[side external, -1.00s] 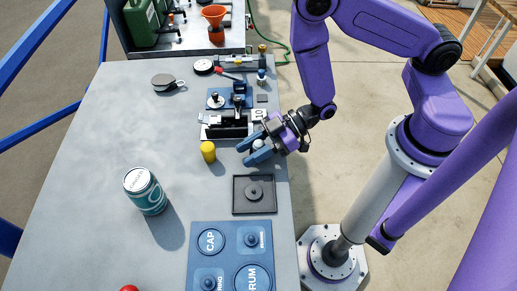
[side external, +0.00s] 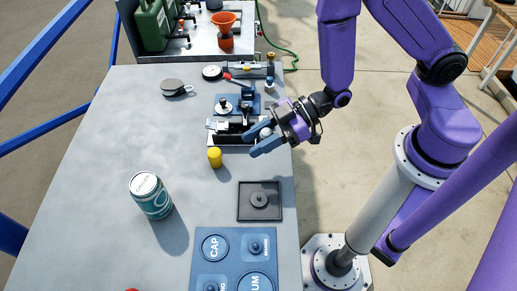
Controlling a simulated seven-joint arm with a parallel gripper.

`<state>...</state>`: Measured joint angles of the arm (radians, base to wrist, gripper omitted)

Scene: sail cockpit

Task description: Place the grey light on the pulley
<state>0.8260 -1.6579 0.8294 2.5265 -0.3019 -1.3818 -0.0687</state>
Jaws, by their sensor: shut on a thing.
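My gripper (side external: 261,141) is over the right edge of the table, with its blue fingers pointing left. It is shut on a small pale grey, rounded thing (side external: 266,132), which looks like the grey light. The fingers hide part of it. It appears to be held above the table, in front of the black and silver fixture. A flat dark grey disc with a small ring at its side (side external: 173,89) lies at the back left of the table and may be the pulley. I cannot tell for sure.
A black square tray (side external: 244,215) with a round hub and a blue board (side external: 208,266) with labelled recesses lie nearer. A yellow cylinder (side external: 215,158) and a teal can (side external: 150,196) stand left of my gripper. The black and silver fixture (side external: 226,126) stands close behind. The table's left middle is clear.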

